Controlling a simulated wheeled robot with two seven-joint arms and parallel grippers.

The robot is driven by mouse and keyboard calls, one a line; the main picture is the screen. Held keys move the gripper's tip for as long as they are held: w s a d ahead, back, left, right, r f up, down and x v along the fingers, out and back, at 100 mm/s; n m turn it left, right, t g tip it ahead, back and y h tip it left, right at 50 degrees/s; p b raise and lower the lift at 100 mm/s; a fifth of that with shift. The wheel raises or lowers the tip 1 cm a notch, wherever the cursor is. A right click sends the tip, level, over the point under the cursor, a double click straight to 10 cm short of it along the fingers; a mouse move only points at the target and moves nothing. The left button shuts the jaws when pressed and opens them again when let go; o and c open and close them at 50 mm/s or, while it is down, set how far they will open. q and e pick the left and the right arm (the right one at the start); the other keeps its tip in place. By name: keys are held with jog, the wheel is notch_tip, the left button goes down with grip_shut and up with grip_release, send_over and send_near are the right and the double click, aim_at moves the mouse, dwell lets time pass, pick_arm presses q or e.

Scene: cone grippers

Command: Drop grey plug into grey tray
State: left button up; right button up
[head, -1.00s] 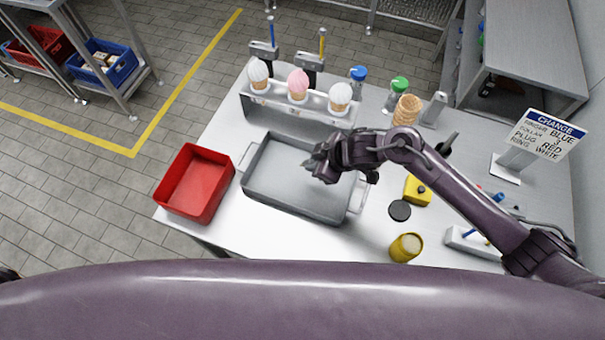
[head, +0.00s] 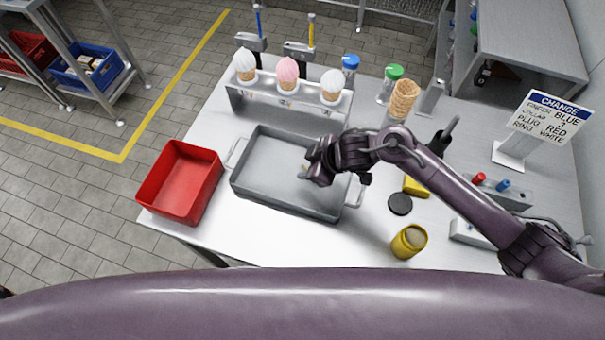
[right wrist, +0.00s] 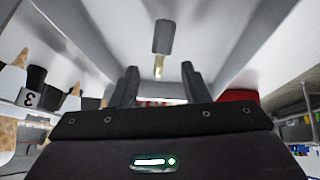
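The grey tray (head: 262,190) is a wide shallow metal pan with side handles, in the middle of the table. My right gripper (head: 308,171) is over the right part of the tray, pointing left and down. In the right wrist view its two fingers (right wrist: 160,68) stand apart with nothing clasped. The grey plug (right wrist: 162,37), with a brass-coloured tip, shows beyond the fingertips, apart from both fingers, against the tray's grey inside. I cannot tell whether it touches the tray floor. In the head view only a small pale bit shows at the fingertips. My left gripper is out of view.
A red bin (head: 182,185) stands left of the tray. An ice-cream rack (head: 290,98) stands behind it. To the right are a black disc (head: 400,204), a yellow cup (head: 409,241), a yellow block (head: 416,187) and a sign (head: 545,118).

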jog(key=v, duration=0.7)
jog(key=shift+s+d+r, duration=0.15)
jog(key=shift+d+r, duration=0.1)
jog(key=shift+r, duration=0.05)
jog(key=shift+s, duration=0.1)
dwell(0.4)
